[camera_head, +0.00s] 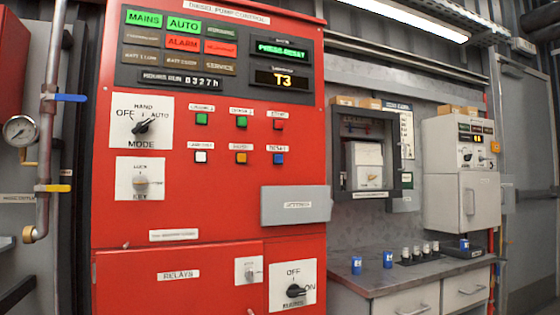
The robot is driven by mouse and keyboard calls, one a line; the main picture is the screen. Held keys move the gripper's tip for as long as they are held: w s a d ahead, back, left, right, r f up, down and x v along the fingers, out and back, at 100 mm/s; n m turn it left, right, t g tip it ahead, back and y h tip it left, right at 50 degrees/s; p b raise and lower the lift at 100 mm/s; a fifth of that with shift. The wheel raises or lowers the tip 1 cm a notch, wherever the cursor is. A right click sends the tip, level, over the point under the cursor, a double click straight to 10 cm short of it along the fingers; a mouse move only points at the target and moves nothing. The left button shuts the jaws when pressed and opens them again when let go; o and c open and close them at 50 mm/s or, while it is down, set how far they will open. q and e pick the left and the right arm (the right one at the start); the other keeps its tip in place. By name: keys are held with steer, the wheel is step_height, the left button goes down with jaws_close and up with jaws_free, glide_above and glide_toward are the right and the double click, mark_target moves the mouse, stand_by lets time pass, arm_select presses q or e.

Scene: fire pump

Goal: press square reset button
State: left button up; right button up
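The red diesel pump control panel (215,215) fills the left and middle of the head view. Two rows of small square buttons sit on it. The top row has a green button (202,119), a second green button (241,121) and a red button (278,123). The lower row has a white button (201,156), an orange button (241,157) and a blue button (278,158). Their labels are too small to read surely, so I cannot tell which is reset. A display (281,49) seems to read "PRESS RESET". Neither gripper is in view.
A mode knob (142,126) and key switch (141,181) are left of the buttons. A grey box (295,206) juts out below them. A pipe with a gauge (20,131) stands at left. A counter (400,276) with blue cups and an open wall cabinet (337,155) are at right.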

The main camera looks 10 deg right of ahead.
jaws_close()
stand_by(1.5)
